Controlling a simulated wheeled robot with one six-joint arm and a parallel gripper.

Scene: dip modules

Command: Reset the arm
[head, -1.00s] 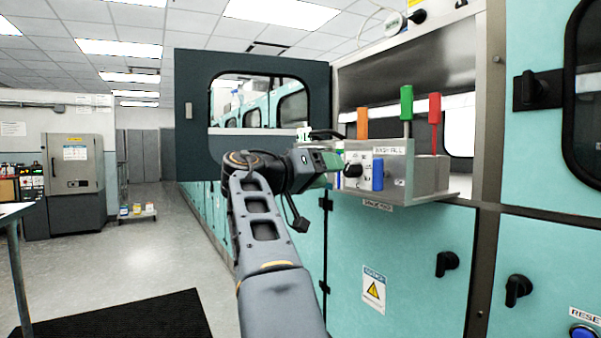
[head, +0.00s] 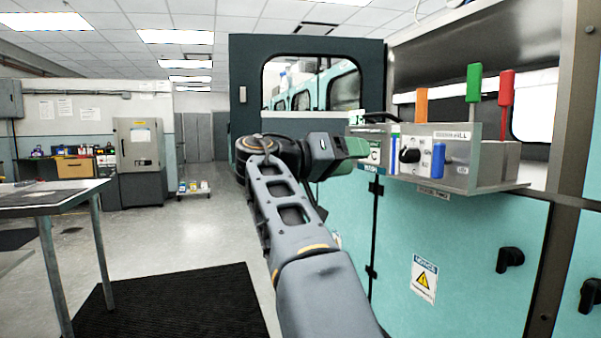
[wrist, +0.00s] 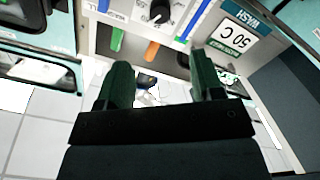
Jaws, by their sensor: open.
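My arm reaches forward in the head view, and my gripper (head: 345,154) points right, toward the grey control box (head: 462,170). In the wrist view my gripper (wrist: 165,82) has its two green fingers spread apart with nothing between them. The box carries a black knob (head: 409,155), a blue lever (head: 438,160), and orange (head: 421,104), green (head: 473,84) and red (head: 506,88) paddles standing above it. The box and its knob (wrist: 160,11) also show at the top of the wrist view, beside a label reading 50 C (wrist: 233,36). From the head view I cannot tell the exact gap between fingertips and box.
The teal machine (head: 450,240) with its door handle (head: 510,259) fills the right side. A dark open door with a window (head: 245,110) stands behind my arm. A table (head: 60,195) is at the left, and a black mat (head: 180,305) lies on open floor.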

